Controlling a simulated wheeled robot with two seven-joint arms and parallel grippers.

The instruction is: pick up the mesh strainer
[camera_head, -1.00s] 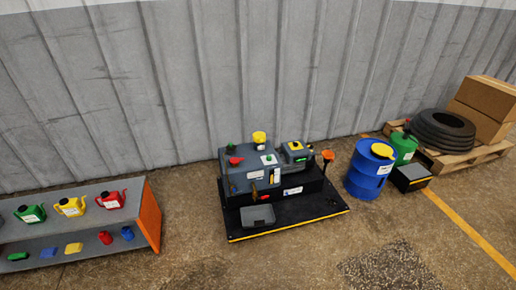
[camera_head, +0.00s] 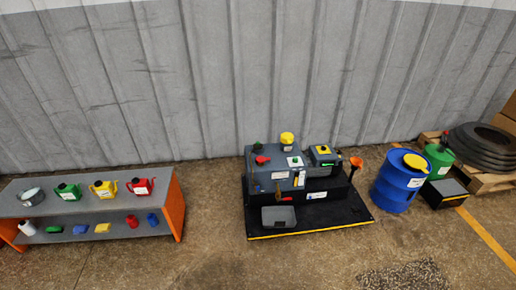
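A round, shallow grey-green item (camera_head: 31,195) sits on the top shelf at the far left; it may be the mesh strainer, but it is too small to make out any mesh. It stands left of the green can (camera_head: 68,190) on the same shelf. Neither of my grippers shows in the head view.
The orange-ended shelf unit (camera_head: 172,208) also holds a yellow can (camera_head: 104,189), a red can (camera_head: 140,186) and small items below. A grey machine (camera_head: 270,180) stands on a black platform in the middle. A blue drum (camera_head: 398,182) is at right.

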